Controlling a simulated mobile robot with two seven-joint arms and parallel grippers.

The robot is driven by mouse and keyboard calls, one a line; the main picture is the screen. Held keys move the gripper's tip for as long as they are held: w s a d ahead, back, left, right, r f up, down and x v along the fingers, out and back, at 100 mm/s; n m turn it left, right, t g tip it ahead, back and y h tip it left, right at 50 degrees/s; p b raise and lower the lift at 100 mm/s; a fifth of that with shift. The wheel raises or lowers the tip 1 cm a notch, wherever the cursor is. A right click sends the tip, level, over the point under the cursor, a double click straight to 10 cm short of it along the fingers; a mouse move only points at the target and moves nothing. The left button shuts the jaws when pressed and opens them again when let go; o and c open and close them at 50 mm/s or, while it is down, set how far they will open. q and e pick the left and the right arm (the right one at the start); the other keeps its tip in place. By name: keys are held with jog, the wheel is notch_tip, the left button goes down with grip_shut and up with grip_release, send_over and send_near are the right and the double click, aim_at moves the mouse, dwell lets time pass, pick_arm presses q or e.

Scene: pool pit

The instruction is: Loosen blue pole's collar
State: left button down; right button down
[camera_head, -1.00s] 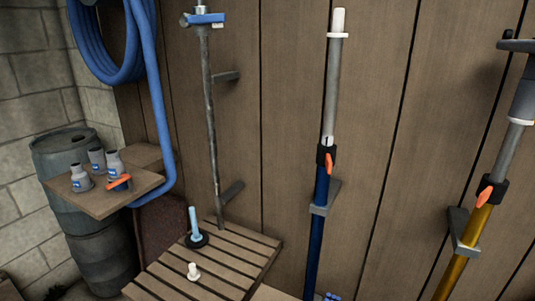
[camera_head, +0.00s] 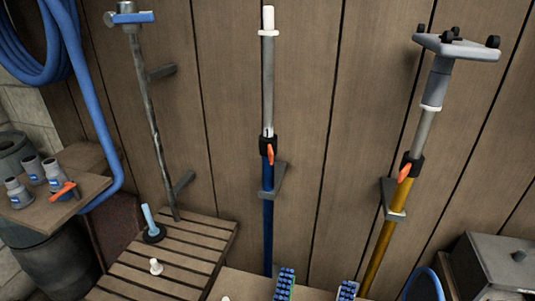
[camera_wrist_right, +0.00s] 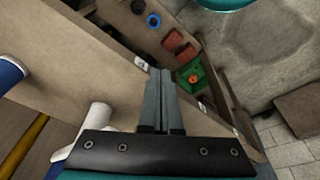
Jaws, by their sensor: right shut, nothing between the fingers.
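The blue pole (camera_head: 268,222) stands upright against the wooden wall in the middle of the head view, in a grey wall bracket (camera_head: 279,178). Its black collar (camera_head: 268,146) with an orange lever (camera_head: 271,155) sits where the blue tube meets the grey upper tube. The lever hangs down along the pole. My right gripper (camera_wrist_right: 161,75) is shut and empty in the right wrist view, pointing over a shelf area away from the collar. Neither gripper shows in the head view, and my left gripper is in no view.
A yellow pole (camera_head: 385,235) with a grey head leans at the right. A grey metal pole stands left above a slatted bench (camera_head: 170,255). A wooden shelf (camera_head: 85,195) holds grey fittings. A grey box (camera_head: 495,265) stands at right. Blue brushes (camera_head: 285,283) lie below.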

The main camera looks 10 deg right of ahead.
notch_tip(320, 180, up, 12)
jog(key=w+t+p, duration=0.1)
jog(key=w+p, duration=0.1)
jog(key=n+t+y+p, duration=0.2)
jog(key=n+t+y, duration=0.2)
jog(key=n+t, duration=1.25)
send_near(273, 159)
jog(key=a+r+n+g, duration=0.2)
jog(key=a+n+g, duration=0.1)
jog(key=a, duration=0.2)
jog(key=w+d, duration=0.1)
jog(key=w, duration=0.7)
jog(key=shift+w+d+m, duration=0.2)
jog(key=shift+d+m, duration=0.05)
jog(key=shift+m, duration=0.1)
jog(key=shift+d+r+p, duration=0.15)
jog(key=shift+d+p, duration=0.8)
jog(key=shift+d, duration=0.15)
